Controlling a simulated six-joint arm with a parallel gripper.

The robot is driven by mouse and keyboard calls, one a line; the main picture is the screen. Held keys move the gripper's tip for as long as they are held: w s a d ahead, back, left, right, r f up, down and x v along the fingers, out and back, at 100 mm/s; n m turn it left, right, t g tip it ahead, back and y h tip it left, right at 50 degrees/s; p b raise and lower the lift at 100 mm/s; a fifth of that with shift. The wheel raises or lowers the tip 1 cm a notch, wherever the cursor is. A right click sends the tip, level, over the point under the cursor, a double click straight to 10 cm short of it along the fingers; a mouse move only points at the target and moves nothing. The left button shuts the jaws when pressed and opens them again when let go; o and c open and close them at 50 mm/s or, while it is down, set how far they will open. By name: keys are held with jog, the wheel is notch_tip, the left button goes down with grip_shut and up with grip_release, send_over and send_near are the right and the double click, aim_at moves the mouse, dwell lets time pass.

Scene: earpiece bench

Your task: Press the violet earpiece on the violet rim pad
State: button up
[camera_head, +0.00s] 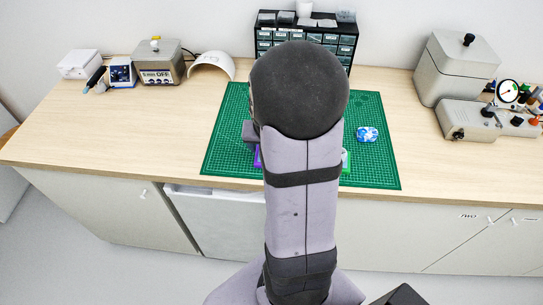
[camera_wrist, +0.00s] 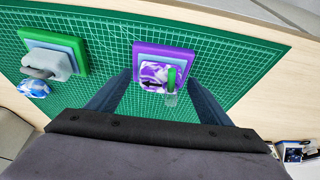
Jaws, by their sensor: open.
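The violet-rimmed pad (camera_wrist: 184,48) is a block with a violet border and a pale blue-grey top, lying on the green mat. A violet-and-white marbled earpiece (camera_wrist: 153,73) lies over the near part of this pad, with a green piece and a clear tip at its right. I cannot tell how firmly it sits there. My gripper (camera_wrist: 160,78) is open, its two dark fingers apart on either side of the earpiece. In the head view my arm hides most of this; only a sliver of the violet rim (camera_head: 257,157) shows.
A green-rimmed pad (camera_wrist: 42,40) bears a grey piece (camera_wrist: 46,63) at the left in the wrist view. A blue-and-white marbled earpiece (camera_wrist: 33,88) lies beside it on the cutting mat (camera_head: 225,150). A drawer cabinet (camera_head: 345,50) and grey boxes stand behind.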

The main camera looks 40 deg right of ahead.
jog(key=shift+r, duration=0.15)
jog(key=v, duration=0.7)
dwell(0.6)
jog(key=s+a+f+n+g+y, duration=0.3)
jog(key=s+a+f+n, duration=0.15)
jog(key=s+a, duration=0.35)
jog(key=s+a+f+n, duration=0.1)
jog(key=a+n, duration=0.3)
jog(key=a, duration=0.8)
jog(key=shift+f, duration=0.45)
jog(key=shift+s+a, duration=0.1)
jog(key=shift+a, duration=0.05)
